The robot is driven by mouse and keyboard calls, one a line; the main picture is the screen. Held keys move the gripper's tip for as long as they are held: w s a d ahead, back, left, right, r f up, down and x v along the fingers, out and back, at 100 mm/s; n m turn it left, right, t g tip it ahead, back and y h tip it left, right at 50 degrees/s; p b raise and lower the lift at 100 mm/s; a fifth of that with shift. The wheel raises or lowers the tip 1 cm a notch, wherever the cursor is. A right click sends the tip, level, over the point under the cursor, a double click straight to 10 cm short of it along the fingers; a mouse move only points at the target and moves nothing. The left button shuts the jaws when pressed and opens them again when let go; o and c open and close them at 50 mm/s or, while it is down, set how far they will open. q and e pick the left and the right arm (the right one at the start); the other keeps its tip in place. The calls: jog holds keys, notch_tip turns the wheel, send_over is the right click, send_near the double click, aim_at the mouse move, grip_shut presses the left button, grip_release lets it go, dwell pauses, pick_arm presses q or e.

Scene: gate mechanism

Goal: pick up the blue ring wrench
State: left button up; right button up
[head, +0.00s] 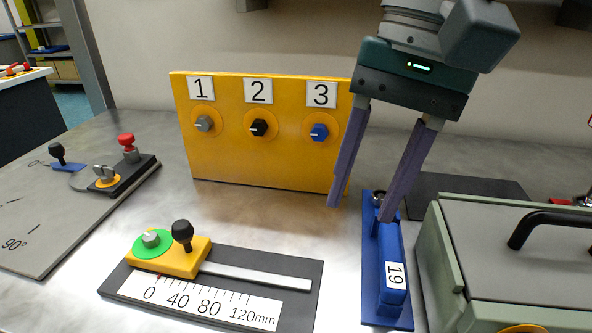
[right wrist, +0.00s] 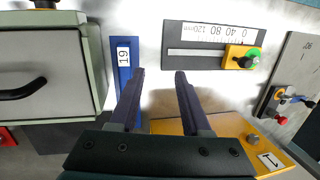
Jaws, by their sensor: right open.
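A long blue piece labelled 19 (head: 392,262) lies on a blue base plate (head: 372,300) on the metal bench; it looks like the blue ring wrench. A dark round part shows at its far end, partly hidden by a finger. The label also shows in the right wrist view (right wrist: 123,56). My right gripper (head: 360,212) is open and empty, pointing down. In the head view its right finger overlaps the far end of the blue piece and its left finger is left of it. In the right wrist view both fingers (right wrist: 159,74) are right of the label. My left gripper is out of view.
A yellow panel (head: 240,160) with knobs 1, 2 and 3 stands behind. A slider on a dark millimetre plate (head: 310,300) lies to the left. A grey-green box with a black handle (head: 560,225) stands close on the right. A grey angle plate (head: 50,225) lies far left.

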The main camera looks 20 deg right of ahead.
jog(key=h+b, duration=0.1)
jog(key=h, duration=0.1)
send_over(393, 249)
jog(key=shift+w+a+f, duration=0.1)
jog(key=shift+a+f, duration=0.05)
jog(key=shift+f, duration=0.4)
jog(key=shift+w+a+f, duration=0.1)
jog(key=shift+f, duration=0.45)
jog(key=f, duration=0.3)
jog(key=shift+s+d+f, duration=0.1)
jog(key=shift+d+f, duration=0.05)
jog(key=shift+d, duration=0.05)
notch_tip(393, 249, down, 6)
jog(key=shift+s, duration=0.1)
jog(key=shift+c, duration=0.2)
grip_shut()
jog(key=shift+p, duration=0.3)
